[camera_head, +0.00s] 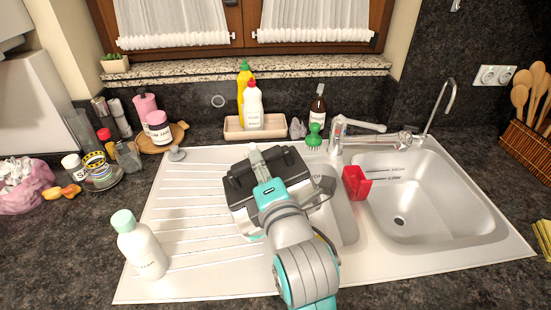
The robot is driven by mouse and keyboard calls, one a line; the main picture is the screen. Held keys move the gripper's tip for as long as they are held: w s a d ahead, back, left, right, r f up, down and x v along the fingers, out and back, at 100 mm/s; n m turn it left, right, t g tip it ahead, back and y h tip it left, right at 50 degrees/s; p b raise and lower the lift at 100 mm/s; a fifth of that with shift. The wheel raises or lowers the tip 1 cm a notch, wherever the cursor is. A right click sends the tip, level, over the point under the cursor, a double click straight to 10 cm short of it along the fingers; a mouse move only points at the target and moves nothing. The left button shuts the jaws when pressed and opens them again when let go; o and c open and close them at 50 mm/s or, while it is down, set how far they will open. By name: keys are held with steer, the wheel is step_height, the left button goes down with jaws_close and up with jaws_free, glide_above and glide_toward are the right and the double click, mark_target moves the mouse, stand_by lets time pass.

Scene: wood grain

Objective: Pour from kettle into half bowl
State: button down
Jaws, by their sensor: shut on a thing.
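My gripper (262,160) is over the draining side of the white sink, left of the half bowl. Its black body and my teal and grey wrist cover most of what it holds. Pale metallic parts showing around the black, taken to be the kettle (237,212), are all I see of it; its spout and tilt cannot be made out. The fingertips are hidden. The half bowl (343,215) is the small middle basin, just right of my wrist and partly covered by it. I cannot see whether it holds liquid.
The large basin (410,210) is at right, with a red caddy (356,183) at its left edge. The tap (355,135) stands behind. A white bottle (142,245) stands front left. A green brush (314,136) and bottles in a tray (258,133) are behind.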

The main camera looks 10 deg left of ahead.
mark_target(228, 197)
steer(key=shift+s+a+f+n, duration=0.1)
steer(key=shift+s+a+n, duration=0.25)
steer(key=shift+a, duration=0.2)
steer(key=shift+a, duration=0.1)
steer(key=a+n, duration=0.1)
steer(key=s+a+n, duration=0.2)
steer(key=n, duration=0.1)
steer(key=shift+a+f, duration=0.3)
steer(key=shift+a, duration=0.05)
steer(key=shift+f, duration=0.1)
steer(key=f+n, duration=0.1)
steer(key=a+f+n, duration=0.1)
steer(key=shift+s+a+n, duration=0.1)
steer(key=shift+s+n, duration=0.25)
steer(key=shift+s+a+f+n, duration=0.15)
steer(key=shift+a+f+n, duration=0.1)
steer(key=shift+f+n, duration=0.4)
